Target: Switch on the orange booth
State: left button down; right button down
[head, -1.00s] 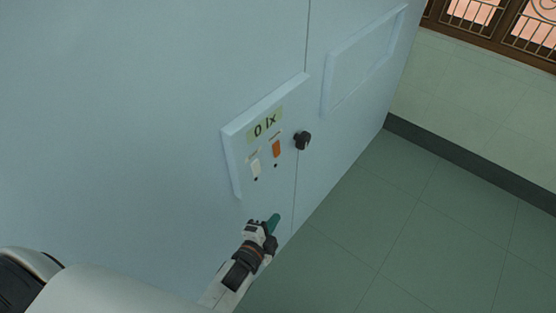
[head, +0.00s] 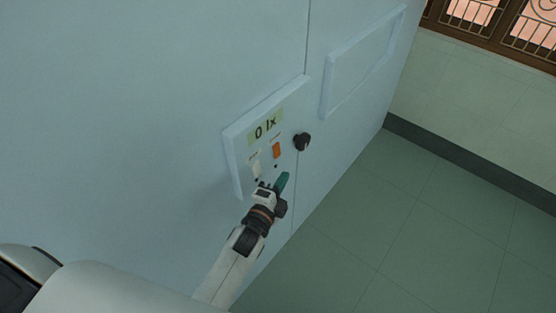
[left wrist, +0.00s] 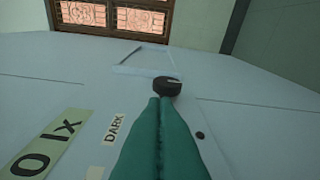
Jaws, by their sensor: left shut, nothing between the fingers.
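The booth (head: 180,90) is a large pale blue cabinet. Its raised panel (head: 233,158) carries a display (head: 265,126) reading "0 lx", a white rocker switch (head: 255,167) and an orange rocker switch (head: 277,150). My left gripper (head: 283,181) has green fingers, shut and empty, just below the orange switch. I cannot tell whether they touch the panel. In the left wrist view the shut fingers (left wrist: 160,138) cover the middle of the panel and hide the orange switch. The display (left wrist: 45,145) and a "DARK" label (left wrist: 114,130) show there. My right gripper is not in view.
A black round knob (head: 302,141) sticks out right of the panel, close to the fingertips; it also shows in the left wrist view (left wrist: 166,86). A framed rectangle (head: 362,62) is farther right on the booth. Green floor (head: 400,220) lies open at right.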

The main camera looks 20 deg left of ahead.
aim_at(277, 150)
pick_arm(q)
jog(key=w+a, duration=0.1)
jog(key=w, duration=0.1)
jog(key=w+a+p, duration=0.1)
jog(key=w, duration=0.1)
jog(key=w+a+p, duration=0.1)
jog(key=w, duration=0.1)
jog(key=shift+a+f, duration=0.15)
jog(key=shift+f, duration=0.25)
jog(key=shift+w+a+f+m+b, duration=0.15)
jog(key=shift+a+m+b, duration=0.15)
jog(key=shift+m+b, duration=0.3)
